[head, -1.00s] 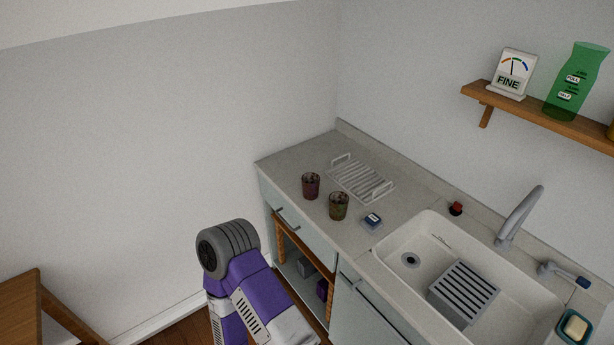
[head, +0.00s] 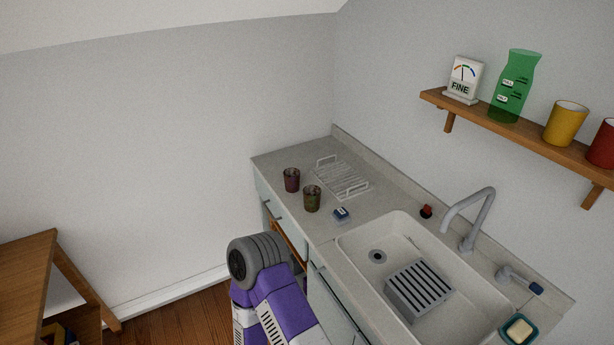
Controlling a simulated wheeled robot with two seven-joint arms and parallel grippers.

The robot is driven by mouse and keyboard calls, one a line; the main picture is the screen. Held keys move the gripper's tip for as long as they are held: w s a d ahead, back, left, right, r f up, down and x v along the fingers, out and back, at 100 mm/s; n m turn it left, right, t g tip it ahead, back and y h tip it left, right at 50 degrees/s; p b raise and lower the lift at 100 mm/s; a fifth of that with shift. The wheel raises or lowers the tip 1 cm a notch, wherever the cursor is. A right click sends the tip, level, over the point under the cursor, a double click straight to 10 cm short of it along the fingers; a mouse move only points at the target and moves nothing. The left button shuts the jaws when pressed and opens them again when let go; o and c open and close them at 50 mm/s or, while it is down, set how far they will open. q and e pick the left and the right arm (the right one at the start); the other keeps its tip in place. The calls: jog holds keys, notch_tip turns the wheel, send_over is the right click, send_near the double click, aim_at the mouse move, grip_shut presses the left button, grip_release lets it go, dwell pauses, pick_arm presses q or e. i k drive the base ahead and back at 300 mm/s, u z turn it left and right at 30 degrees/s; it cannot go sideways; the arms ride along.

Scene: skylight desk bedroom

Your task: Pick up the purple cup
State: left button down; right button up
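A dark reddish-purple cup (head: 291,180) stands upright on the countertop (head: 268,163), near its left end. It is the only purplish cup in view. An olive-brown cup (head: 312,199) stands just in front of it and to its right. Part of one of my arms, purple and grey, rises from the bottom middle, in front of the cabinet and apart from both cups. Neither of my grippers shows.
A white dish rack (head: 342,180) lies behind the cups, and a blue-and-white item (head: 341,214) sits to their right. The sink (head: 350,244) and tap (head: 474,215) are farther right. A wall shelf (head: 540,143) holds cups and a green carafe. A wooden table (head: 30,262) stands left.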

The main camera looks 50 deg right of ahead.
aim_at(290, 175)
jog(key=z, duration=0.85)
jog(key=i, duration=0.25)
jog(key=z, duration=0.05)
